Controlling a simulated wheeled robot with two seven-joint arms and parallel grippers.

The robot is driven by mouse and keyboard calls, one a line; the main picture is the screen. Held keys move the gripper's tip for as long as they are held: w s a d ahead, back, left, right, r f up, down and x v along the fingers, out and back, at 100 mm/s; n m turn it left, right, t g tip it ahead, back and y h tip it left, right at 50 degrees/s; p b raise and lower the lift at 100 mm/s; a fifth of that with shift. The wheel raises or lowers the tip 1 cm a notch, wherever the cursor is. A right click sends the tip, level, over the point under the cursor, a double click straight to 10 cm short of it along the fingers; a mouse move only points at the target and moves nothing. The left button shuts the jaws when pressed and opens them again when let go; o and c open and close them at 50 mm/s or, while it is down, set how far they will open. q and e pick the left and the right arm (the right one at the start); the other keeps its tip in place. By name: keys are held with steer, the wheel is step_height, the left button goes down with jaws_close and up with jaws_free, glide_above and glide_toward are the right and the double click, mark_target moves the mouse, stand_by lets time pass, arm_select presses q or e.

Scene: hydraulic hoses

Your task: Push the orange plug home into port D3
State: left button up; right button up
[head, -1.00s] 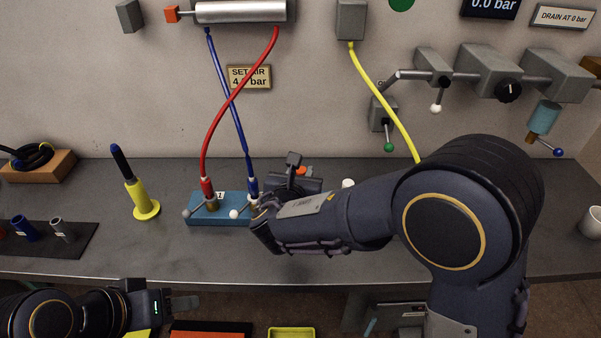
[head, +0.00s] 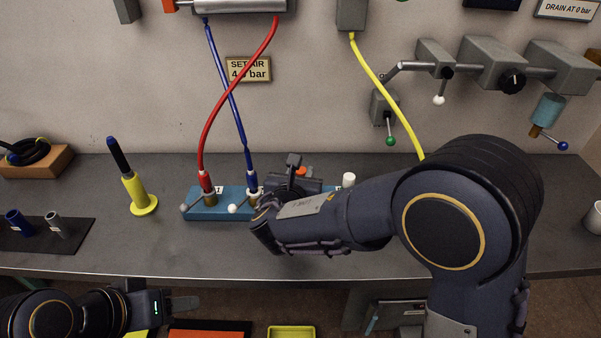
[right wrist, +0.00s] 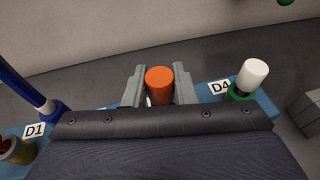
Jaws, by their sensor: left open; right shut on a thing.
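The orange plug (right wrist: 160,82) stands between the two fingers of my right gripper (right wrist: 159,86), which is shut on it. In the head view only a bit of the orange plug (head: 301,171) shows behind my right gripper (head: 292,180). The plug is over the blue port block (head: 224,206), between the blue hose end and a white plug. Port D3, its label and the plug's lower end are hidden, so I cannot tell how deep it sits. My left gripper (head: 182,304) is open and empty, low at the left, in front of the bench.
The white plug (right wrist: 252,74) stands in a green collar by label D4. A red hose (head: 205,150) and a blue hose (head: 236,120) end at the block's left part, near levers. A yellow hose (head: 385,88) hangs behind my right arm.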

steer(key=shift+f+b, duration=0.8)
steer(key=shift+f, duration=0.1)
steer(key=o, duration=1)
steer(key=shift+o, duration=0.2)
steer(key=v, duration=0.7)
steer(key=shift+s+r, duration=0.2)
steer(key=shift+s, duration=0.15)
steer(key=shift+a, duration=0.1)
